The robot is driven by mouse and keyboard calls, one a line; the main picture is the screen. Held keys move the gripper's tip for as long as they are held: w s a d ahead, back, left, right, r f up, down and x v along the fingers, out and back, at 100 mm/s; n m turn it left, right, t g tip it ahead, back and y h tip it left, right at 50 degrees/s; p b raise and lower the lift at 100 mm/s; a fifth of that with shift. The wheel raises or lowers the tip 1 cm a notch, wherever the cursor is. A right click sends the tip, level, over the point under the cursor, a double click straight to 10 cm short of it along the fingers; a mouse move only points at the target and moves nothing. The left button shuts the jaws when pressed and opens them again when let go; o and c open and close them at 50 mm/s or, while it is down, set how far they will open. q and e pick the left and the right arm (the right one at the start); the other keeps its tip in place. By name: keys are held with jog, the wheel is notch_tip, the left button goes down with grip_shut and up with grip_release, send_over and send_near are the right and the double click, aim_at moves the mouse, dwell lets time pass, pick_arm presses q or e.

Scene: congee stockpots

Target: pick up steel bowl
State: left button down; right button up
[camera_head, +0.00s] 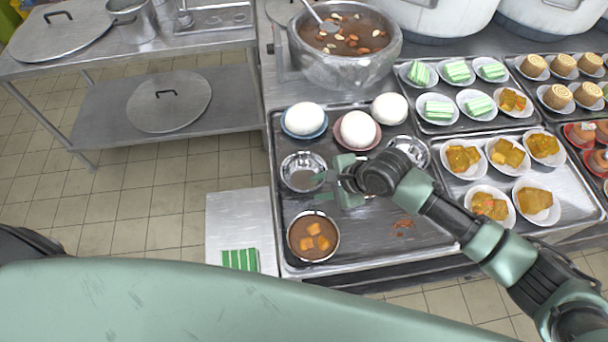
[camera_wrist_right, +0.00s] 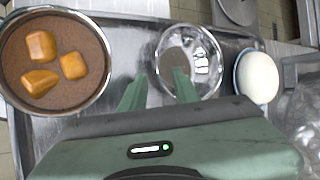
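An empty shiny steel bowl (camera_head: 301,163) stands on the metal tray, below a white bun. In the right wrist view the bowl (camera_wrist_right: 207,48) is just ahead of the fingers. My right gripper (camera_head: 323,187) is open and empty, reaching in from the right at the bowl's lower right. In the right wrist view its fingers (camera_wrist_right: 158,84) are spread apart. One finger overlaps the bowl's opening and the other is outside it, so the near rim shows between them. Contact cannot be told. A second steel bowl (camera_head: 421,147) is partly hidden behind my right arm. My left gripper is not in view.
A bowl of brown soup (camera_head: 298,236) with orange chunks stands close below the empty bowl. White buns (camera_head: 303,118) on saucers stand behind it. A large stockpot (camera_head: 345,71) is at the back. Trays of small dishes (camera_head: 461,158) fill the right.

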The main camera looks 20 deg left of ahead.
aim_at(304, 176)
jog(key=p+x, duration=0.1)
jog(key=x, duration=0.4)
jog(key=shift+s+a, duration=0.1)
jog(key=shift+a, duration=0.1)
grip_shut()
dwell(1.1)
